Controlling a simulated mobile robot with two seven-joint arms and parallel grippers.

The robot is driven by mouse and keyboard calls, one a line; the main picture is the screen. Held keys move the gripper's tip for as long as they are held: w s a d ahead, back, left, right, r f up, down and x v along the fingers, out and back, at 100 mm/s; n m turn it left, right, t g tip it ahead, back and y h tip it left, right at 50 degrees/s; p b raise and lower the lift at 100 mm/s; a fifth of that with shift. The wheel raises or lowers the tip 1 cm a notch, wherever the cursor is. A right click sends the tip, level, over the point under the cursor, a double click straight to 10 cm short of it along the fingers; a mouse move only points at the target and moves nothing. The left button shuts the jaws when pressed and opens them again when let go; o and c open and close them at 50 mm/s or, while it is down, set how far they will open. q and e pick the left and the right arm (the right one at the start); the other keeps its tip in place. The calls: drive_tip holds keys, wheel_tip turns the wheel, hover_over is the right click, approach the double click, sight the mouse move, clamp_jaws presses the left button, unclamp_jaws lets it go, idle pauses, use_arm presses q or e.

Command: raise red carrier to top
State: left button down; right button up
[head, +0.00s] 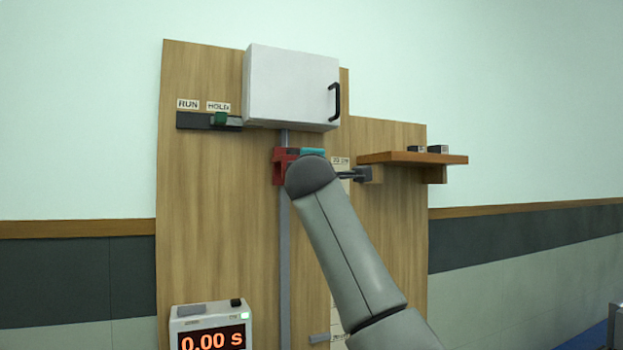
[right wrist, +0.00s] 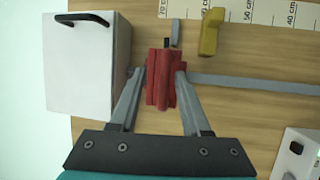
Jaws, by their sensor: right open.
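The red carrier (head: 278,166) sits on a vertical grey rail (head: 285,250), just below the white box, in the head view. My right forearm and wrist hide part of it. In the right wrist view the red carrier (right wrist: 160,82) lies between the two fingers of my right gripper (right wrist: 164,74). The fingers are open, one on each side and very close to it; I cannot tell whether they touch. In that view the rail (right wrist: 250,83) runs sideways, with the white box to the left. My left gripper is not in view.
The white box (head: 290,88) with a black handle covers the rail's upper part. A green slider knob (head: 220,118) is under HOLD. A wooden shelf (head: 412,158) juts out at right. A timer (head: 211,328) reads 0.00 s. A yellow block (right wrist: 209,34) stands beside the scale (right wrist: 245,11).

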drive_tip(key=s+f+b, duration=0.2)
drive_tip(key=s+b, duration=0.4)
drive_tip(key=s, duration=0.7)
drive_tip(key=shift+s+a, duration=0.3)
